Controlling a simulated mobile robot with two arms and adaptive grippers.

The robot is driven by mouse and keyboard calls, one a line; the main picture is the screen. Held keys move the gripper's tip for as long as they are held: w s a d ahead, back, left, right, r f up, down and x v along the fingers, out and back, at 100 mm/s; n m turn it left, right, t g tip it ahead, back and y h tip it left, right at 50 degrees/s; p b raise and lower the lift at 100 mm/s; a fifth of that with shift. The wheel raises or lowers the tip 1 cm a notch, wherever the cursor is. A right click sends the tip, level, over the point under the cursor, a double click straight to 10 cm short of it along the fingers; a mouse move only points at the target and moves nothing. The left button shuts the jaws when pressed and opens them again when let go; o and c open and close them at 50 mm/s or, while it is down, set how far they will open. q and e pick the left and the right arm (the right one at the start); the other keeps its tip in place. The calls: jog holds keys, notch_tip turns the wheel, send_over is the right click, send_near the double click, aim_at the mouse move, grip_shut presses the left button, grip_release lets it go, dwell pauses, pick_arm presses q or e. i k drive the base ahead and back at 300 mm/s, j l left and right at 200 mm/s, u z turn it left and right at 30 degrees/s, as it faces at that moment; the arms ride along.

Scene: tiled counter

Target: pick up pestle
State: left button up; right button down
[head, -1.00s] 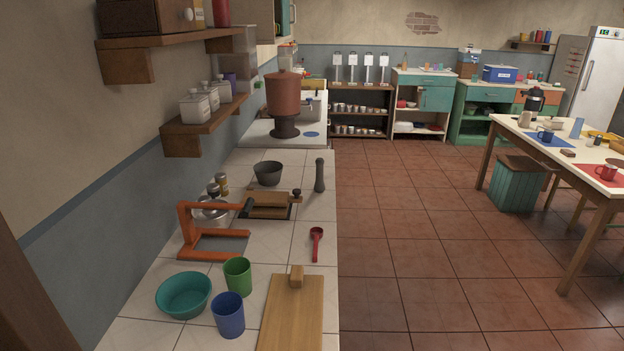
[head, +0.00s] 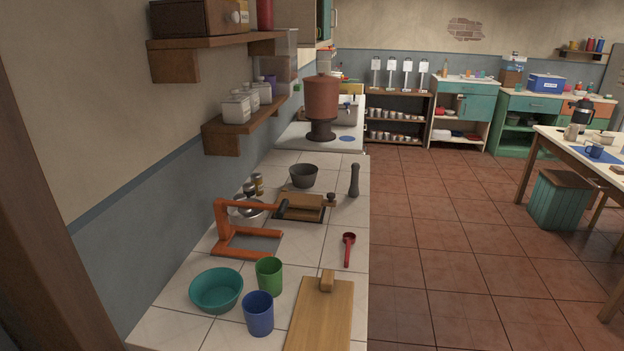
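A dark grey pestle (head: 354,181) stands upright on the tiled counter near its right edge. A dark grey mortar-like bowl (head: 303,177) sits to its left, apart from it. Neither of my grippers shows in the head view, and nothing touches the pestle.
A wooden press-like board (head: 300,206), an orange frame (head: 232,229) and a red scoop (head: 348,248) are nearer on the tiled counter (head: 311,253). A teal bowl (head: 216,291), green cup (head: 269,276), blue cup (head: 258,313) and cutting board (head: 320,318) fill the front. Open floor lies right.

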aim_at(354, 192)
jog(key=i+l+u, duration=0.1)
jog(key=l+u, duration=0.15)
jog(key=u, duration=0.2)
jog(key=i+l+u, duration=0.1)
jog(key=l+u, duration=0.15)
jog(key=u, duration=0.2)
jog(key=l+u, duration=0.65)
jog(key=u, duration=0.2)
